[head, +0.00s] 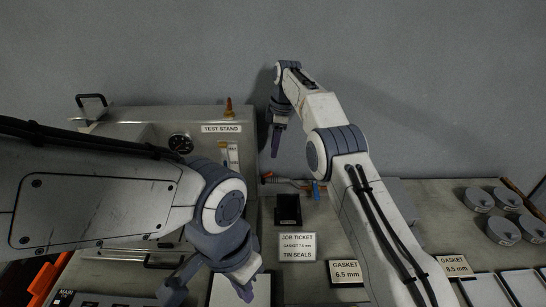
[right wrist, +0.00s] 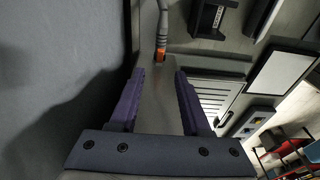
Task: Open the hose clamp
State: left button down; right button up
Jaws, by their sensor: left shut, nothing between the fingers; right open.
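In the head view a grey hose (head: 290,181) with an orange end piece (head: 267,177) lies just right of the test stand. In the right wrist view the hose (right wrist: 163,20) comes down to an orange piece (right wrist: 161,54); I cannot tell whether this is the hose clamp. My right gripper (head: 276,150) is raised above and behind the hose, pointing down. Its purple fingers stand apart and empty, with the orange piece in line between their tips in the right wrist view (right wrist: 160,74). My left gripper (head: 244,292) is shut and empty, low at the front.
The grey test stand (head: 122,120) with a gauge (head: 180,143) is at the left. A black holder (head: 288,209), a job ticket sign (head: 297,247) and a gasket sign (head: 346,272) are on the bench. Several grey round tins (head: 479,199) stand at the right. A wall closes off the back.

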jog(key=shift+d+r, duration=0.1)
jog(key=shift+r, duration=0.35)
jog(key=shift+s, duration=0.1)
